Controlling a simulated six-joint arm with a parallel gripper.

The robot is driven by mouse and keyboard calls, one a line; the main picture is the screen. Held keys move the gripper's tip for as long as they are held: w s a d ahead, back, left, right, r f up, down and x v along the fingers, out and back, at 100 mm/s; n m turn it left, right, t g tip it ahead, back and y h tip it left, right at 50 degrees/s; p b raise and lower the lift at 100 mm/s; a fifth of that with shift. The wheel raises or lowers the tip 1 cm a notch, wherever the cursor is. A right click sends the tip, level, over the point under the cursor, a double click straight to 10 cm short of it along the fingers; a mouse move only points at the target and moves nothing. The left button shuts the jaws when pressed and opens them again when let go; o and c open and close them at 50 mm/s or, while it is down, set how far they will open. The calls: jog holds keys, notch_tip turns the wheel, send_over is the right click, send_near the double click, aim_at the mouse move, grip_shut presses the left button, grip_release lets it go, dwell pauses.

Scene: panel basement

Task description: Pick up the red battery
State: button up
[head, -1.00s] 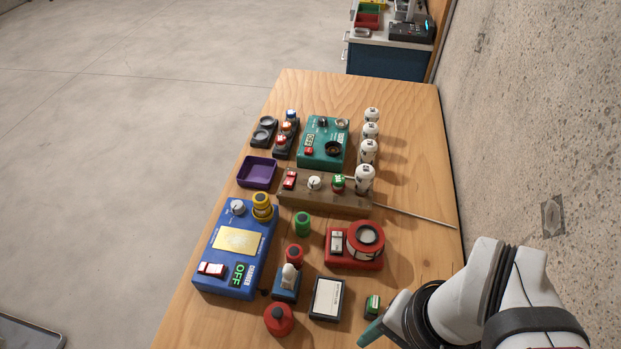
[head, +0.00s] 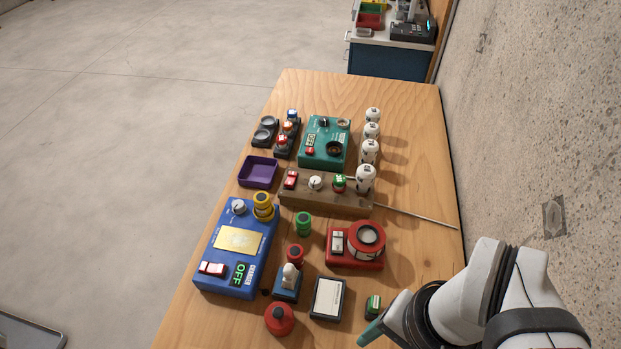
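A short red cylinder with a dark top (head: 295,254), which looks like the red battery, stands upright on the wooden table (head: 415,270). It is just behind a small blue block with a white toggle (head: 287,281) and right of the blue charger (head: 234,247). A similar green cylinder (head: 303,223) stands behind it. My gripper (head: 371,332) shows only as a teal tip at the bottom edge, right of and nearer than the red battery and apart from it. The rest of the gripper is hidden or out of frame.
A larger red domed piece (head: 280,320), a black-framed panel (head: 328,298) and a small green block (head: 373,305) lie near the front. A red box with a round dial (head: 355,246) stands right of the battery. A rough wall (head: 530,120) borders the table's right side.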

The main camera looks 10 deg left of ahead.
jog(key=shift+o, duration=1.2)
jog(key=m+h, duration=0.2)
send_over(295, 251)
notch_tip(295, 251, down, 4)
notch_tip(295, 251, down, 15)
jog(key=shift+r, duration=0.15)
grip_shut()
